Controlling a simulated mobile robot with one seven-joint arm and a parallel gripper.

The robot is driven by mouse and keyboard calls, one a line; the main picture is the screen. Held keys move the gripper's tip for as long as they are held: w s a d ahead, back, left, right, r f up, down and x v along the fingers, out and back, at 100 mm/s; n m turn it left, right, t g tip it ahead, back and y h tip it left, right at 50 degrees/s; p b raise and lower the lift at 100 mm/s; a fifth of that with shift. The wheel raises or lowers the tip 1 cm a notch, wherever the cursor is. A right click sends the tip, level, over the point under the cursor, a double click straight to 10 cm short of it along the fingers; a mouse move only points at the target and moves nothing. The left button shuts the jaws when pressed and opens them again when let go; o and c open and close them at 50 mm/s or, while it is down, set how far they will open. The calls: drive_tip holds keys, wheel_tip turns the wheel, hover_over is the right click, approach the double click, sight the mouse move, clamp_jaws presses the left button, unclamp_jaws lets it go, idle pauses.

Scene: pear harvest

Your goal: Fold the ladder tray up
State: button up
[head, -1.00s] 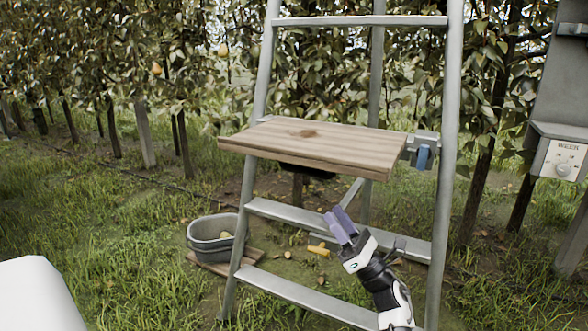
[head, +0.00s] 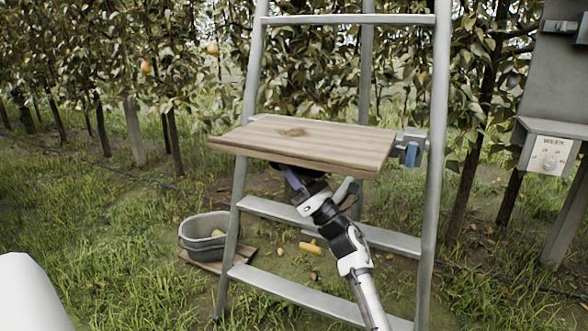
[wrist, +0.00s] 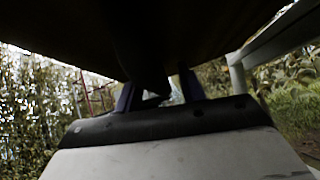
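The ladder tray (head: 310,142) is a flat wooden board that sticks out level from the metal ladder (head: 437,180). A blue latch-like part (head: 411,154) sits on a grey bracket at its right end. My gripper (head: 292,178) is under the tray's underside, near its middle, with its tips partly hidden by the board. In the wrist view the two purple fingers (wrist: 156,92) stand apart, with a dark shape between or beyond them under the dark tray underside (wrist: 150,35). I cannot tell whether the fingers touch it.
A grey tub (head: 205,235) stands on a wooden pallet at the ladder's left foot. Yellow pieces (head: 311,247) lie on the ground behind the ladder. A grey cabinet with a dial box (head: 547,155) stands at the right. Open grass lies at the left.

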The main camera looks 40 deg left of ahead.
clamp_jaws()
drive_tip(key=shift+r, duration=0.1)
idle(0.3)
